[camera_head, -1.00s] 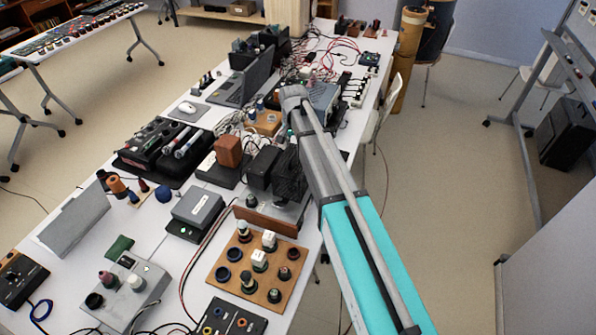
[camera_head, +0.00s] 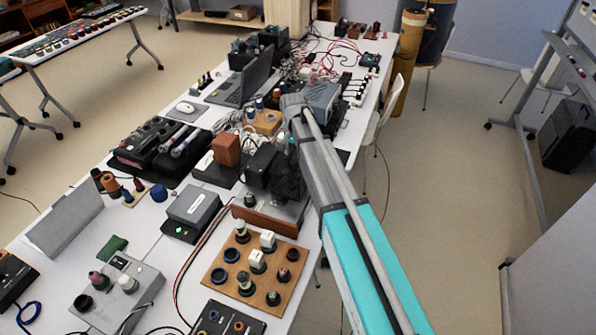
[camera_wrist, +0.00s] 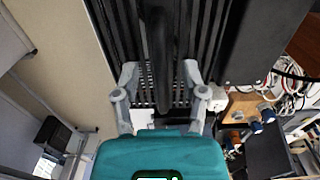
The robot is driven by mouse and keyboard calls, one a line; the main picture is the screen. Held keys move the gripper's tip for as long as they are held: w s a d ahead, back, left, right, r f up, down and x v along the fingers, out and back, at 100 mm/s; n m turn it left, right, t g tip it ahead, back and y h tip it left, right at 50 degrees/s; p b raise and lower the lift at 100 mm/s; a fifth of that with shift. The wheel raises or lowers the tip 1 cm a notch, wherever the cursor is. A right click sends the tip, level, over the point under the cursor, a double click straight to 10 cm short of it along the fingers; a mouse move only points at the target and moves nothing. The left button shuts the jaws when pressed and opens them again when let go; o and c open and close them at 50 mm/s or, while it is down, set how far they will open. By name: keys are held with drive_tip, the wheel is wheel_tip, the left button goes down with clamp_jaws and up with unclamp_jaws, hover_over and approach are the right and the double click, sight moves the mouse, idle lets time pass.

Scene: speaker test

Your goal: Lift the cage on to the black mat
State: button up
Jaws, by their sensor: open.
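The cage is a black barred and meshed frame (camera_head: 287,180), standing on the long white table beside a black box. Part of it is hidden behind my arm in the head view. In the wrist view its dark bars (camera_wrist: 205,32) fill the upper middle, with a thick dark upright bar (camera_wrist: 158,50) in front. My gripper (camera_wrist: 160,72) is open, with one grey finger on each side of that bar. I cannot tell whether they touch it. A black mat (camera_head: 187,168) lies left of the cage on the table, under a dark recorder-like device and two grey-tipped cylinders.
A brown block (camera_head: 226,150) and a black box (camera_head: 264,167) stand between mat and cage. A wooden board with knobs (camera_head: 215,275) lies in front, and a laptop (camera_head: 245,85) behind. Cables (camera_wrist: 290,85) lie at right in the wrist view. The table is crowded.

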idle(0.5)
clamp_jaws()
